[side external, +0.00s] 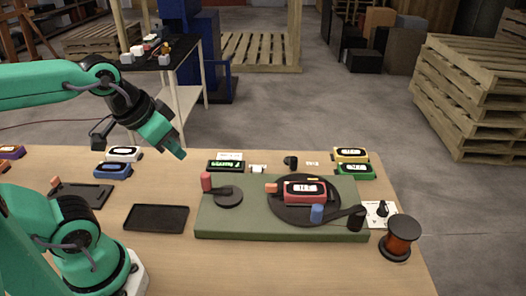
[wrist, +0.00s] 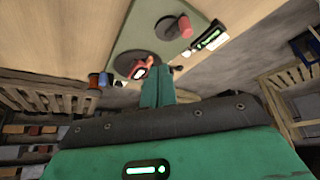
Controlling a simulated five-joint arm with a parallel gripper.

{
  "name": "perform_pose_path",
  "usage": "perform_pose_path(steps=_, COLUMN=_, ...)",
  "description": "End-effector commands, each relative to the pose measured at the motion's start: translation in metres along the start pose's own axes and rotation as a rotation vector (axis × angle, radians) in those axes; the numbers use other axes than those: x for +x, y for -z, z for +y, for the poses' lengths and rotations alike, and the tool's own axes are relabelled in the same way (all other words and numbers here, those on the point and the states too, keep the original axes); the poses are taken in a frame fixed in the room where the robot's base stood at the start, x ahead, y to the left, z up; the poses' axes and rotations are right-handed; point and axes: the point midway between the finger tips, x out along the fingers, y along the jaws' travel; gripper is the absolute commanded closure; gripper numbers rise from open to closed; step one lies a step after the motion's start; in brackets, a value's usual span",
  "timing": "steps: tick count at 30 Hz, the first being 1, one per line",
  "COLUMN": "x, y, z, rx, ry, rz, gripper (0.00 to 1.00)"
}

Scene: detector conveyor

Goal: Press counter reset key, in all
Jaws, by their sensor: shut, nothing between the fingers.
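My gripper (side external: 180,154) is shut and empty, held in the air above the table to the left of the green conveyor board. Its fingertips also show closed together in the wrist view (wrist: 167,72). A black counter box with a green lit display (side external: 225,165) stands behind the board, to the right of and lower than my gripper. The counter also shows in the wrist view (wrist: 208,36), right of the fingers and apart from them. A small white piece (side external: 258,169) lies beside the counter. I cannot tell which part is the reset key.
The green board (side external: 230,229) carries a small dark disc with a red post (side external: 206,181) and a large turntable with a red detector (side external: 305,191). Yellow and green detectors (side external: 354,171) stand at the right. A black tray (side external: 157,218) and an orange spool (side external: 399,238) are nearer.

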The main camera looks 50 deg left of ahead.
Motion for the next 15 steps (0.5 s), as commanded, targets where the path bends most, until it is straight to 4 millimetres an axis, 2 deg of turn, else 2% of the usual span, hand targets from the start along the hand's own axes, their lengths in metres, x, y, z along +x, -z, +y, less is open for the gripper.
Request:
perform_pose_path(steps=8, x=0.001, y=0.015, z=-0.002, rx=-0.112, ry=0.006, rz=-0.026, gripper=1.0)
perform_pose_path(steps=15, x=0.004, y=0.042, z=-0.006, rx=-0.331, ry=0.022, rz=-0.07, gripper=1.0)
